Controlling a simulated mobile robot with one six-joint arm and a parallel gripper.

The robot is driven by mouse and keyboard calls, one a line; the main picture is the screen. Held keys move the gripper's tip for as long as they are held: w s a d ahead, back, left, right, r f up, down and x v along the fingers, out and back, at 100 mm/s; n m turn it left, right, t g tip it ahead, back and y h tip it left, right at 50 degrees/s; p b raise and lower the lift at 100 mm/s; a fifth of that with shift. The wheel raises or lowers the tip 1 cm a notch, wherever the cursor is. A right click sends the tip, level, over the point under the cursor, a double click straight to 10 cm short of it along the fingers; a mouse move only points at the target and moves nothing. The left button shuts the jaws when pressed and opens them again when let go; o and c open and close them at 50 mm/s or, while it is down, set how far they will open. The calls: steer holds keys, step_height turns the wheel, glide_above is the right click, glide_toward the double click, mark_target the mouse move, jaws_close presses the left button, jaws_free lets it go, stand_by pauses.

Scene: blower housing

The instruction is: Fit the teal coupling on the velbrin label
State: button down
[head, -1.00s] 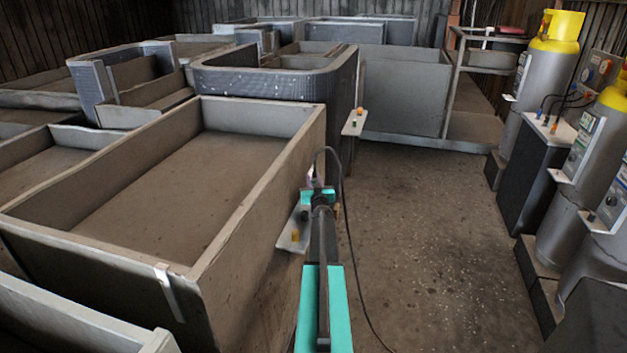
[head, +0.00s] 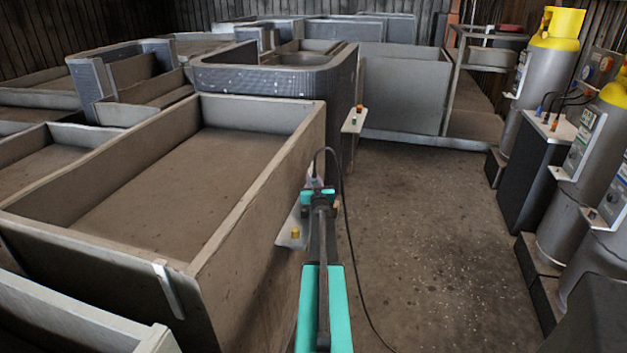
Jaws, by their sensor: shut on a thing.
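My gripper (head: 318,192) is at the side of the large grey bin, in the middle of the head view, seen from behind along my teal and black arm. It is shut on the teal coupling, which is small and mostly hidden by the gripper. A thin dark cable (head: 342,200) loops up from the gripper and runs down to the floor. A small pale plate (head: 290,241) with a yellow-orange fitting (head: 295,233) sticks out of the bin's side, just left of and below the gripper. A pale patch shows behind the gripper, too small to read. I cannot make out the velbrin label.
The large open bin (head: 210,265) fills the left. Another plate (head: 350,127) with small coloured fittings is on the dark rounded housing (head: 265,83) beyond. Grey cylinders (head: 545,75) and a dark box (head: 530,170) with cables line the right. The floor (head: 430,240) between is clear.

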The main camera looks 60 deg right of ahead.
mark_target(314, 178)
steer(key=shift+f, duration=0.4)
steer(key=c, duration=1.4)
jaws_free()
steer(key=shift+c, duration=0.2)
steer(key=shift+r+b, duration=0.3)
steer(key=shift+r, duration=1.25)
steer(key=shift+s+a+r, duration=0.1)
steer(key=shift+r, duration=0.3)
steer(key=shift+b+v, duration=0.35)
steer(key=shift+v, duration=2.35)
steer(key=shift+w+a+r+b+v, duration=0.1)
steer(key=shift+w+r+b+v, duration=0.1)
steer(key=shift+v, duration=1.5)
steer(key=shift+w+a+r+b+v, duration=0.1)
steer(key=shift+a+r+b+v, duration=0.1)
steer(key=shift+v, duration=1.55)
steer(key=shift+w+a+r+b+v, duration=0.1)
steer(key=shift+r+v, duration=0.05)
steer(key=shift+v, duration=1.55)
steer(key=shift+s, duration=0.1)
